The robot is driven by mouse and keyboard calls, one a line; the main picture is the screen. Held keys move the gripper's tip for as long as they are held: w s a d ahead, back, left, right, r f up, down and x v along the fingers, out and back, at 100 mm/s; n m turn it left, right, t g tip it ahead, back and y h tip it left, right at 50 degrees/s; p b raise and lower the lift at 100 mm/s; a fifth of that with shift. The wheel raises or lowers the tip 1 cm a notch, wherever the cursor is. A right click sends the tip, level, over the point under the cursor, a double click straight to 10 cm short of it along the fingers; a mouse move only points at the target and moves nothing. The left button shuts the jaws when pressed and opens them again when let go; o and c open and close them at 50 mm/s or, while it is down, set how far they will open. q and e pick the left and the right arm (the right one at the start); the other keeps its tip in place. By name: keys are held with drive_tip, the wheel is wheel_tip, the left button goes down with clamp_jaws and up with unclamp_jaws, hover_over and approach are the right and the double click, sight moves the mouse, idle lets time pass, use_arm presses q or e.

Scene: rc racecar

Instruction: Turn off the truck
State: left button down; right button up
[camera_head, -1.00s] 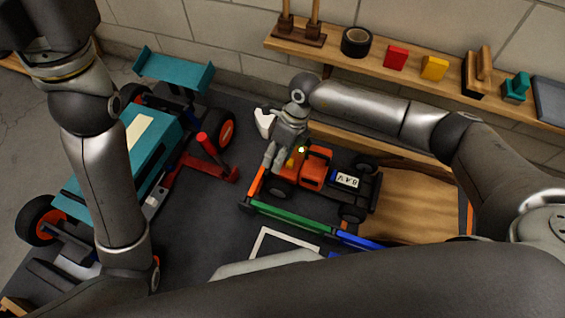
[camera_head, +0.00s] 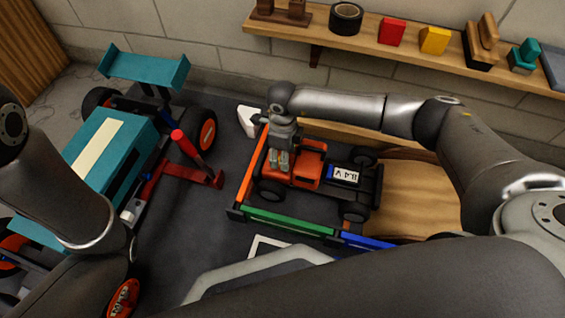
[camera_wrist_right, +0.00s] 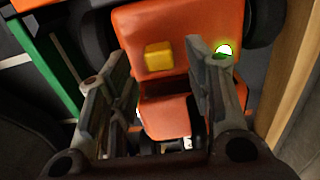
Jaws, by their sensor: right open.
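The orange truck (camera_head: 306,168) stands on the dark mat with a white "8.4 V" pack (camera_head: 345,174) on its dark rear part. In the right wrist view its orange body (camera_wrist_right: 185,28) carries a yellow block (camera_wrist_right: 158,56) and a small green-and-white lit spot (camera_wrist_right: 224,50). My right gripper (camera_head: 279,160) points down at the truck's front part and hides the yellow block in the head view. In the wrist view the right gripper (camera_wrist_right: 160,78) is open, with its fingers apart on either side of the yellow block. My left gripper is out of view.
A teal racecar (camera_head: 110,150) and a red tool (camera_head: 190,170) lie left of the truck. Orange, green (camera_head: 285,223) and blue bars edge the truck's place. A wooden shelf (camera_head: 360,48) with blocks and tape is on the wall behind. A wooden board (camera_head: 415,195) lies right.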

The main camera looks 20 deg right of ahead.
drive_tip(key=shift+f+b, duration=0.55)
drive_tip(key=shift+f, duration=0.75)
clamp_jaws()
